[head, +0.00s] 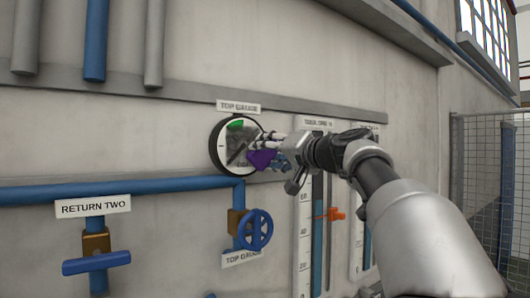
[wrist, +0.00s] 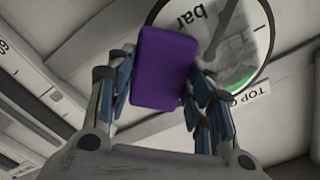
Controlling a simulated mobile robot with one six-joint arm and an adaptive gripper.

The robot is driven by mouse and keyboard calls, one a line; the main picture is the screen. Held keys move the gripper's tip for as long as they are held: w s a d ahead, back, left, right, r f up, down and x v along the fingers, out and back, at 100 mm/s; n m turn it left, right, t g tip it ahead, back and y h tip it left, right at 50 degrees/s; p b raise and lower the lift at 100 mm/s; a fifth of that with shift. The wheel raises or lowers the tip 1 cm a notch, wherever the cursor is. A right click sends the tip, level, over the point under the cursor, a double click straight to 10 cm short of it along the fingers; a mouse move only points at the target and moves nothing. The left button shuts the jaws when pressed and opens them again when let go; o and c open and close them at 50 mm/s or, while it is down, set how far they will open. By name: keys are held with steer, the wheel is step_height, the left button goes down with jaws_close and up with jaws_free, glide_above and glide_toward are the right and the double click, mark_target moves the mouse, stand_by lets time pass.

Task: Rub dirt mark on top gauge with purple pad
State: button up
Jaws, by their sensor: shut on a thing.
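The top gauge (head: 218,147) is a round dial with a black rim on the wall, under a "TOP GAUGE" label (head: 238,106). Its face has a green patch and a greyish smear across it; the smear also shows in the wrist view (wrist: 233,45). My gripper (head: 266,152) is at the right side of the dial, shut on the purple pad (head: 262,159). In the wrist view the pad (wrist: 165,68) sits between the two fingers, overlapping the dial's edge. I cannot tell whether the pad touches the glass. Part of the dial's right side is hidden by my gripper.
A blue valve wheel (head: 256,230) on a blue pipe (head: 150,190) is below the gauge. Scale columns with an orange pointer (head: 335,214) stand right, behind my arm. A ledge (head: 180,95) runs above. A mesh fence (head: 485,190) is at far right.

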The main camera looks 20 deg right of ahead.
mark_target(235, 140)
steer(key=shift+s+a+r+b, duration=0.3)
steer(key=shift+s+a, duration=0.25)
steer(key=shift+a, duration=1.2)
steer(key=shift+s+a+r+b, duration=0.3)
steer(key=shift+s+a, duration=0.3)
steer(key=shift+a, duration=1.2)
steer(key=shift+s+a+r+b, duration=0.2)
steer(key=shift+s+a+b, duration=0.3)
steer(key=shift+a, duration=1.25)
steer(key=shift+d+r+p, duration=0.15)
steer(key=shift+r+p, duration=0.7)
steer(key=shift+w+d+f, duration=0.1)
steer(key=shift+w+d, duration=0.15)
steer(key=shift+d, duration=0.5)
steer(key=shift+w+d+f, duration=0.1)
steer(key=shift+w+d, duration=0.15)
steer(key=shift+d, duration=0.5)
steer(key=w+d+p, duration=0.1)
steer(key=w+d, duration=0.1)
steer(key=d, duration=0.5)
steer(key=shift+w, duration=0.2)
steer(key=shift+s+d, duration=0.1)
